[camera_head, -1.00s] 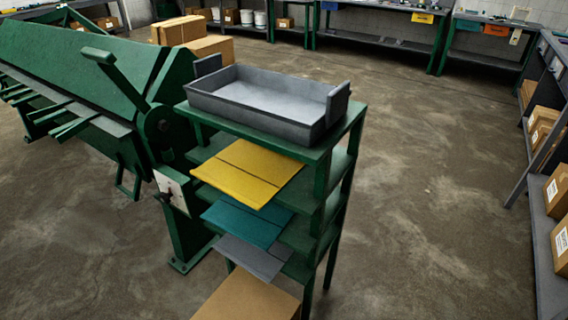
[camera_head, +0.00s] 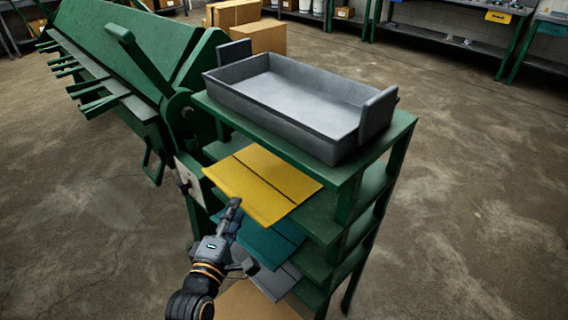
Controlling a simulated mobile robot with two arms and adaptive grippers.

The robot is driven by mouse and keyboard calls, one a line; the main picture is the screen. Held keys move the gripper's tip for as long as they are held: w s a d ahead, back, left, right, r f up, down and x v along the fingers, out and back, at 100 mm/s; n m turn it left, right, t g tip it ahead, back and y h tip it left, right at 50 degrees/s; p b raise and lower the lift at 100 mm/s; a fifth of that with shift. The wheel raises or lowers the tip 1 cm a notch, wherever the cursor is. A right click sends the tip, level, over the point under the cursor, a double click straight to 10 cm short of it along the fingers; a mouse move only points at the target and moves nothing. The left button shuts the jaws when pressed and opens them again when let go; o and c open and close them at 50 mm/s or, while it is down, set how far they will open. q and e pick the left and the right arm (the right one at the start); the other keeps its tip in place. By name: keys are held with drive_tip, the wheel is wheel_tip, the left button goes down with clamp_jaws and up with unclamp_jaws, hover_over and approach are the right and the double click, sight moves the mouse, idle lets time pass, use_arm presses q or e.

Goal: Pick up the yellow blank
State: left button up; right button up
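The yellow blank (camera_head: 252,188) is a flat sheet with a dark line across it. It lies on the shelf just below the top of the green rack (camera_head: 378,190), and its front part sticks out over the shelf edge. My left gripper (camera_head: 246,236) is at the lower middle, just below the front edge of the yellow blank in the picture. Its fingers look spread apart, with nothing seen between them. Whether a finger touches any sheet cannot be told. My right gripper is not in view.
A teal sheet (camera_head: 268,243) and a grey sheet (camera_head: 275,281) stick out from lower shelves, partly behind my gripper. A grey tray (camera_head: 290,105) with raised ends stands on the rack top. A green folding machine (camera_head: 125,60) stands close at left. Floor at right is clear.

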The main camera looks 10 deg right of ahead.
sight(244, 196)
use_arm(q)
drive_tip(key=x, duration=0.6)
drive_tip(key=shift+w+d+f, duration=0.15)
drive_tip(key=shift+w, duration=0.05)
clamp_jaws()
